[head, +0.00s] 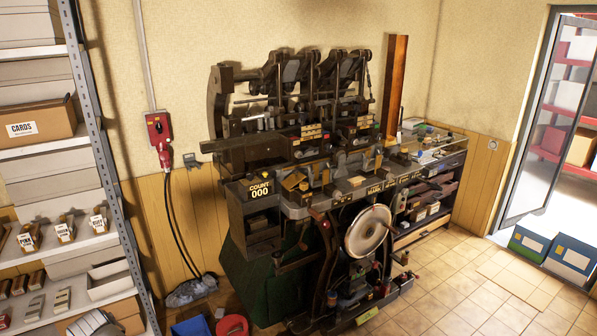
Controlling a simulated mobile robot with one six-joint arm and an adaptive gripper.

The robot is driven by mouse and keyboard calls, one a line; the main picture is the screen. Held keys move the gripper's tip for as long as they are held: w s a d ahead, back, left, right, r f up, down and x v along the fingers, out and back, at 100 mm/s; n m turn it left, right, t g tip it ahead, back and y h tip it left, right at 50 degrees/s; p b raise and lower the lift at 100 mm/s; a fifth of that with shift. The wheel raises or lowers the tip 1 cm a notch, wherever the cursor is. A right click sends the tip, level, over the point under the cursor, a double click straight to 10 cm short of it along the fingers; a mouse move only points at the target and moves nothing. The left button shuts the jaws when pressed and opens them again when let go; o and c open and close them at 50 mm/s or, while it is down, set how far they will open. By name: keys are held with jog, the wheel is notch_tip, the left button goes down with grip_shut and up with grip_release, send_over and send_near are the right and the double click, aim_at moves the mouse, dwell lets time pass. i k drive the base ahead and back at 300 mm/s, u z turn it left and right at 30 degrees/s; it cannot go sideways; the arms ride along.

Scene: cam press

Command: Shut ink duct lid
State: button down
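The dark press (300,150) stands against the back wall in the head view, with a large pale disc wheel (367,231) low at its front. Rollers and arms crowd its upper part. I cannot make out which part is the ink duct lid at this size, nor whether it is open or shut. A sign reading COUNT 000 (260,190) sits at the press's left front. My gripper is not in view.
A metal shelf with a CARDS box (38,123) stands at the left. A red switch box (158,130) hangs on the wall. A blue bin (191,326) and a red bucket (232,326) stand on the floor. Tiled floor (450,290) is clear at right, near an open door (535,130).

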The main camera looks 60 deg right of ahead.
aim_at(295, 178)
jog(key=k, duration=1)
jog(key=z, duration=0.1)
jog(key=i, duration=0.55)
jog(key=z, duration=0.5)
jog(key=i, duration=0.8)
jog(key=z, duration=0.45)
jog(key=i, duration=0.8)
jog(key=z, duration=0.05)
